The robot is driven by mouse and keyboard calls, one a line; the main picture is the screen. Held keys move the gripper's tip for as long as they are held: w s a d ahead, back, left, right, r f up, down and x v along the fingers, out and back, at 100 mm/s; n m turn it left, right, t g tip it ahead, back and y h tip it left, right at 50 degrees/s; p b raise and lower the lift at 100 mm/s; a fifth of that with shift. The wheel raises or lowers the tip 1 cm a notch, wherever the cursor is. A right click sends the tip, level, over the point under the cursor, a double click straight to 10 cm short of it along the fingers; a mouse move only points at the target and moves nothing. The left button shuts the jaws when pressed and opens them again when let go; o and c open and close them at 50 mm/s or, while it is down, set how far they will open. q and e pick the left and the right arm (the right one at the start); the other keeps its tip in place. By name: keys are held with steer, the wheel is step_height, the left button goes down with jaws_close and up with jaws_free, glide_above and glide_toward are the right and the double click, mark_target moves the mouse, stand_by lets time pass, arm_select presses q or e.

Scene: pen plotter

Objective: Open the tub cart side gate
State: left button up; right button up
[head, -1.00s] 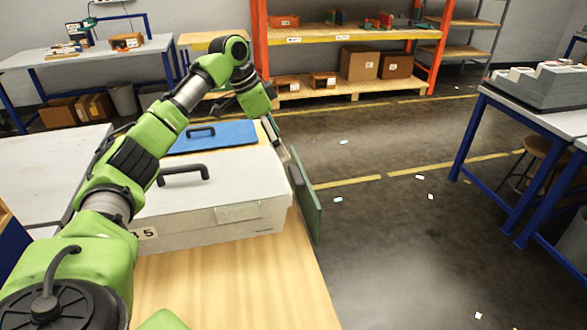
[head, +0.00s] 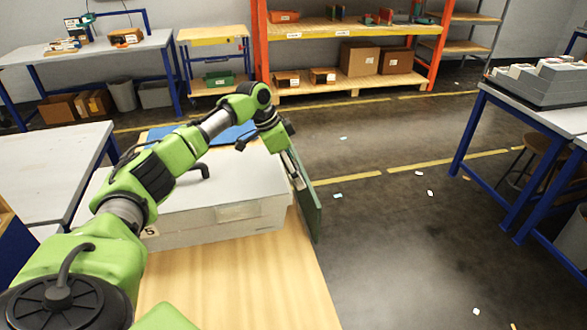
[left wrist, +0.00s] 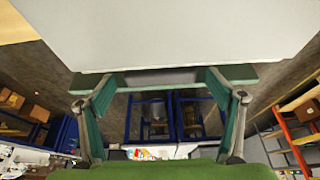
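The green side gate (head: 310,208) stands upright along the right edge of the wooden cart deck (head: 235,285). In the left wrist view a green edge that looks like the gate's top (left wrist: 238,72) runs across between and beyond my fingertips. My left gripper (head: 297,180) is at the gate's inner side, beside a pale grey box, pointing down. In the left wrist view the left gripper (left wrist: 160,82) is open, its two fingers wide apart with nothing gripped. Whether the fingers touch the gate cannot be told. My right gripper is not in view.
The floor right of the gate is open up to a blue-legged table (head: 545,118).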

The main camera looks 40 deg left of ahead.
arm_select(q)
steer(key=c, duration=1.3)
steer(key=shift+w+d+r+p, duration=0.1)
steer(key=shift+r+p, duration=0.1)
steer(key=shift+p, duration=0.1)
steer(key=shift+c, duration=0.2)
arm_select(e)
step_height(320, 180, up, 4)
steer(key=p, duration=0.4)
arm_select(q)
steer(key=w+d+f+g+y+b, duration=0.1)
steer(key=w+d+b, duration=0.4)
steer(key=w+d, duration=0.2)
steer(key=shift+w+f, duration=0.2)
steer(key=shift+w, duration=0.35)
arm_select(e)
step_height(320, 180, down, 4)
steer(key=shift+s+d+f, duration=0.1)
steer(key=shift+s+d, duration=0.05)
arm_select(q)
steer(key=shift+w+r, duration=0.1)
steer(key=o, duration=1.6)
steer(key=shift+d, duration=0.1)
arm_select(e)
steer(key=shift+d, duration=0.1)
